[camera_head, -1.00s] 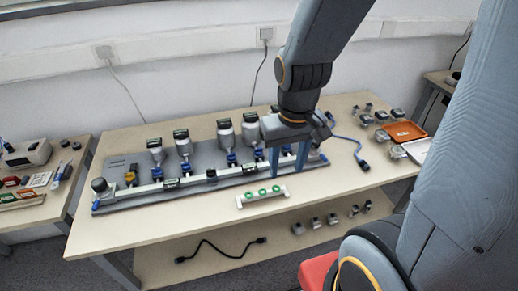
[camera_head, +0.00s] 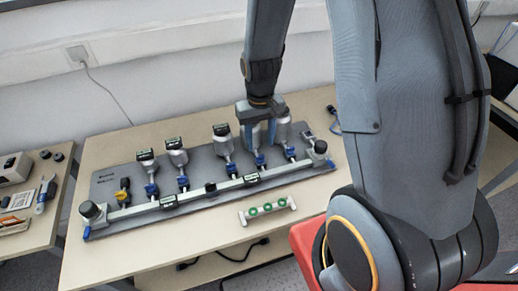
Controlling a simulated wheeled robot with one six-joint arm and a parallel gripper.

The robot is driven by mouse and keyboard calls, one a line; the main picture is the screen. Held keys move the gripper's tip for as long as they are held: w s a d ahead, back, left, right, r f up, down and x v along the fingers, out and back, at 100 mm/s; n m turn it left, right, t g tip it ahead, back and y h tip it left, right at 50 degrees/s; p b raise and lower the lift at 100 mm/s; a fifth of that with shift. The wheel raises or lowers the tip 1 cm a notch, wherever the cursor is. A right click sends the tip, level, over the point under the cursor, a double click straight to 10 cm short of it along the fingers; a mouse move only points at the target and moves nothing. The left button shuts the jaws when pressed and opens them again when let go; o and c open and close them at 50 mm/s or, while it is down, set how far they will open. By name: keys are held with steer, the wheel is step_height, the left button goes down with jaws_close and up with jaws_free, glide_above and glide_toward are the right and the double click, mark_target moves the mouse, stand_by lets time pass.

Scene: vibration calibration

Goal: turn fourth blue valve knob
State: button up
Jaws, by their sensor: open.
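A grey panel (camera_head: 105,185) carries a pipe with a row of blue valve knobs below silver canisters. From the left, the first blue knob (camera_head: 151,190), second (camera_head: 183,182) and third (camera_head: 231,170) show clearly. The fourth blue knob (camera_head: 260,160) is just below my gripper's fingertips. The fifth (camera_head: 290,153) is to its right. My gripper (camera_head: 261,143) points down with its fingers apart and nothing between them. It hides most of the canister behind the fourth knob. Whether the fingertips touch that knob cannot be told.
A yellow valve (camera_head: 122,195) and a round knob (camera_head: 92,212) are at the panel's left end. A white holder with green rings (camera_head: 267,210) lies in front of the panel. The table (camera_head: 190,240) is clear at front left.

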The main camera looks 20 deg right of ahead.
mark_target(260, 156)
steer(key=shift+f+p, duration=0.55)
steer(key=shift+f, duration=2.6)
steer(key=shift+c, duration=0.4)
